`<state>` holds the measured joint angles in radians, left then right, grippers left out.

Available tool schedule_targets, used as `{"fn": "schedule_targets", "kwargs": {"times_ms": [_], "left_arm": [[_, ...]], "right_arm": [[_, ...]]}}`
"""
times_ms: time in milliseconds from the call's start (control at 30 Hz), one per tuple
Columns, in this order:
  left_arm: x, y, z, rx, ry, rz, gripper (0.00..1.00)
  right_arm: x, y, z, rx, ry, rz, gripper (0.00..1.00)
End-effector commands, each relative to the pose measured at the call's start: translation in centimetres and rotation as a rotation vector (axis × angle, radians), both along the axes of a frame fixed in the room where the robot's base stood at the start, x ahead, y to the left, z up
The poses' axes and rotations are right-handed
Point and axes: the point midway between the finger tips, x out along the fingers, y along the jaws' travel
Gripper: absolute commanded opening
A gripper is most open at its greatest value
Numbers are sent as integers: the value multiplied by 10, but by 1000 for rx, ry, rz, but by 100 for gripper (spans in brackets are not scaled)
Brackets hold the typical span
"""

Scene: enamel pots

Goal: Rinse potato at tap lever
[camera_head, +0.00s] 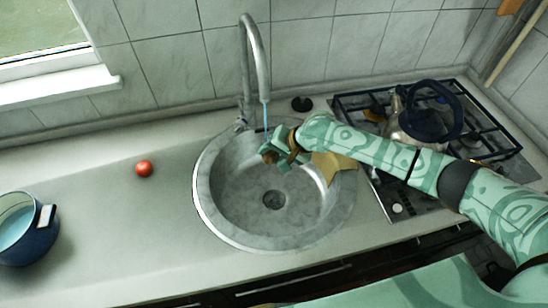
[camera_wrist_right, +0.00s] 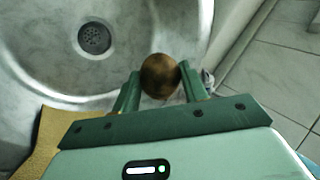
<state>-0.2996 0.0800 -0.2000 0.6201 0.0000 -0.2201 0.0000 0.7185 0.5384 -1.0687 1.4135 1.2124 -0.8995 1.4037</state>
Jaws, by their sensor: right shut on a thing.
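My right gripper (camera_head: 277,150) reaches in from the right over the sink bowl, under the tap. It is shut on a brown potato (camera_wrist_right: 160,76), which sits between the two fingertips in the right wrist view. In the head view the potato is small and partly hidden by the fingers. The grey tap (camera_head: 258,55) arches over the back of the sink (camera_head: 222,215). A thin blue water stream (camera_head: 265,114) falls from its spout toward the gripper. The tap lever (camera_head: 241,125) is at the tap's base. My left gripper is out of view.
A yellow cloth (camera_head: 335,164) lies over the sink's right rim. A red tomato (camera_head: 144,168) sits on the counter left of the sink. A blue pot (camera_head: 32,247) stands at far left. A kettle (camera_head: 420,125) stands on the hob at right. The left counter is mostly clear.

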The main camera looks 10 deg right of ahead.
Motion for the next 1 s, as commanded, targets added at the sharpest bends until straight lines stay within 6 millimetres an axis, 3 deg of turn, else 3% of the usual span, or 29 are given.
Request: {"fn": "schedule_targets", "kwargs": {"times_ms": [1000], "left_arm": [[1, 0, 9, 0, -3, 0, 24]], "right_arm": [[-1, -12, 0, 0, 0, 0, 20]]}}
